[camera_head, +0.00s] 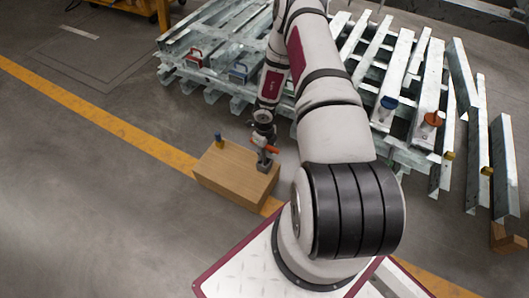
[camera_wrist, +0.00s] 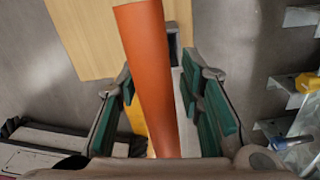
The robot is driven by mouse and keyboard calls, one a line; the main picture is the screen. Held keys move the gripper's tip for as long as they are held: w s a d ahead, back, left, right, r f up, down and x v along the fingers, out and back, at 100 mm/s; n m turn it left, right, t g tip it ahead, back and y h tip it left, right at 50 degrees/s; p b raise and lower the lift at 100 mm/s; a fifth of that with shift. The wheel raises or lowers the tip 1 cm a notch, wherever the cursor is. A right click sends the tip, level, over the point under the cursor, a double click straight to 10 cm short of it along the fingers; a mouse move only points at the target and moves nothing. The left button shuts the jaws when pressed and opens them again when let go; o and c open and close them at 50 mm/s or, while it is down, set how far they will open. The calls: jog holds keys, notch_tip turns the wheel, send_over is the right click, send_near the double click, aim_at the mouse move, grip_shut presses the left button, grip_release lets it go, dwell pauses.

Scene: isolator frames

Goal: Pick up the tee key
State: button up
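The tee key shows in the wrist view as a thick orange bar (camera_wrist: 150,70) running lengthwise between my fingers, close to the camera. In the head view its orange part (camera_head: 271,149) shows small at the end of my arm, above the right end of a wooden box (camera_head: 232,172). My gripper (camera_head: 265,147) is over that box. In the wrist view my gripper (camera_wrist: 160,92) has its green-padded fingers apart, one on each side of the bar, with gaps visible. The key's lower part is mostly hidden.
A small blue-topped item (camera_head: 218,141) stands on the box's far left corner. Galvanised steel frames (camera_head: 400,70) are stacked behind and to the right, with blue (camera_head: 389,103) and orange (camera_head: 432,119) topped items on them. The floor at left is clear.

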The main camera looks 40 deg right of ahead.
grip_shut()
jog(key=shift+r, duration=0.1)
